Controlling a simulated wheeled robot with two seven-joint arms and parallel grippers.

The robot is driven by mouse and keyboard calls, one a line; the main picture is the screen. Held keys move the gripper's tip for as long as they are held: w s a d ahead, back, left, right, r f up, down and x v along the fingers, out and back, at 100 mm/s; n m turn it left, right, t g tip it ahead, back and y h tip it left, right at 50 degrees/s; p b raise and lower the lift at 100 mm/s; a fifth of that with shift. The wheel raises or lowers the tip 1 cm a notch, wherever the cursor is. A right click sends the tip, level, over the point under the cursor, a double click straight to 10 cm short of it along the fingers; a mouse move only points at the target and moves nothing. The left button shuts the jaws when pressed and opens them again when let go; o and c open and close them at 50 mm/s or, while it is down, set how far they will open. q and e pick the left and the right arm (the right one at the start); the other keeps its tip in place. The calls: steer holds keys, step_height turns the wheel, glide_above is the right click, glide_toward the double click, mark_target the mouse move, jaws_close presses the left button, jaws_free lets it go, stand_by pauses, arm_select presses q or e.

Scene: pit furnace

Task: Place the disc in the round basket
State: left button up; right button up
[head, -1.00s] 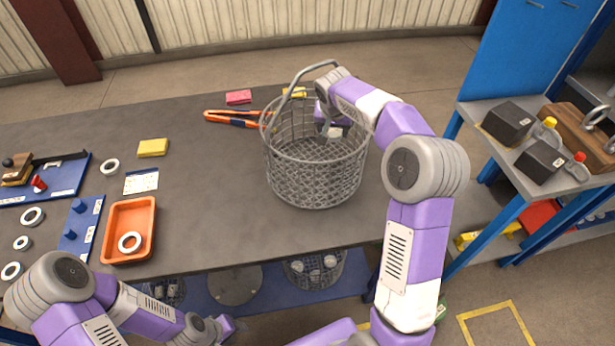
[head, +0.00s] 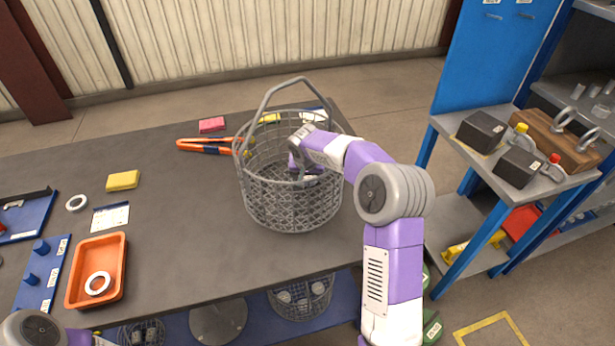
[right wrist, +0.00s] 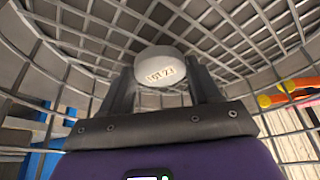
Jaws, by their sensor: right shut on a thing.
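The round basket (head: 290,208) is grey wire mesh with a raised hoop handle. It stands upright on the dark table near its right end. My right gripper (head: 305,178) reaches down inside the basket. In the right wrist view, the gripper (right wrist: 163,85) is shut on the disc (right wrist: 160,66), a pale round piece with dark markings on its face. The basket's mesh (right wrist: 75,75) surrounds the disc and fingers there. In the head view, the disc is mostly hidden by the gripper and wire. My left gripper is out of view; only part of that arm shows at bottom left.
An orange tray (head: 76,292) with a pale ring (head: 97,283) lies at the left. Orange-handled tongs (head: 205,145) lie left of the basket. A blue shelf unit (head: 447,130) with dark blocks stands at the right. The table between tray and basket is clear.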

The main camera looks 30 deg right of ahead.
steer(key=shift+r, duration=0.1)
steer(key=o, duration=1)
steer(key=shift+f, duration=0.2)
steer(key=o, duration=0.5)
steer(key=shift+r, duration=0.1)
steer(key=shift+r, duration=0.15)
steer(key=p+v, duration=0.2)
steer(key=v, duration=1)
steer(key=shift+p, duration=0.35)
